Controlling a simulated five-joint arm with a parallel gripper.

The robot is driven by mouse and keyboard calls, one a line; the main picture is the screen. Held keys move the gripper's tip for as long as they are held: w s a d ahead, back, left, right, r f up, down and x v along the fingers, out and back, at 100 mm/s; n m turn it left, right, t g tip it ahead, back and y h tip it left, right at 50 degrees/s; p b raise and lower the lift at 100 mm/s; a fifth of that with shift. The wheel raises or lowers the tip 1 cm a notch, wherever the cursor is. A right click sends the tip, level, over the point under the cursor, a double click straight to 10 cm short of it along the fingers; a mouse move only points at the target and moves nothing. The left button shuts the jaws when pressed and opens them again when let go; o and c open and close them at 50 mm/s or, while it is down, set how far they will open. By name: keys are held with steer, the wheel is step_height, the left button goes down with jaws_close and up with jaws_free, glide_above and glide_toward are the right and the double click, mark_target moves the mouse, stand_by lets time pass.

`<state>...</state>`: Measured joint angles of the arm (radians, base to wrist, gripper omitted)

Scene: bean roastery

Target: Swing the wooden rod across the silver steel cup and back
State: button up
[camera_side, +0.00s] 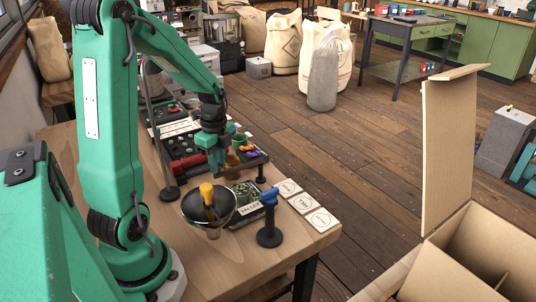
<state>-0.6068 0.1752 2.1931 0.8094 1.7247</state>
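A silver steel cup (222,217), wide and bowl-shaped, stands near the front edge of the wooden table. A piece with a yellow-orange top (206,192) and a dark lower part stands upright in or just over it. I cannot make out a wooden rod for certain. My gripper (216,168) points down above the table, behind the silver cup and apart from it. Its fingers are small and dark against the cluttered table, so I cannot tell whether they are open or shut or hold anything.
A black stand with a blue top (268,196) is right of the cup. White labelled tiles (305,203) line the table's right edge. A brown cup (232,161), a green cup (240,140) and a red cylinder (189,163) are near my gripper. An open cardboard box (446,262) stands at the right.

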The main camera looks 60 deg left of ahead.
steer(key=o, duration=0.4)
steer(key=shift+a, duration=0.1)
steer(key=shift+w+r, duration=0.15)
steer(key=shift+r, duration=3.8)
steer(key=shift+d+r, duration=0.25)
steer(key=shift+d, duration=0.15)
steer(key=s+d+r+n+t, duration=0.2)
steer(key=d+n, duration=0.2)
steer(key=d, duration=0.2)
steer(key=s+d+r+n+t, duration=0.1)
steer(key=d+r+n+t, duration=0.1)
steer(key=d+n, duration=0.2)
steer(key=s+d+r+n+t, duration=0.2)
steer(key=d+r+n, duration=0.1)
steer(key=d, duration=0.5)
steer(key=shift+s+d+n, duration=0.35)
steer(key=shift+n, duration=0.55)
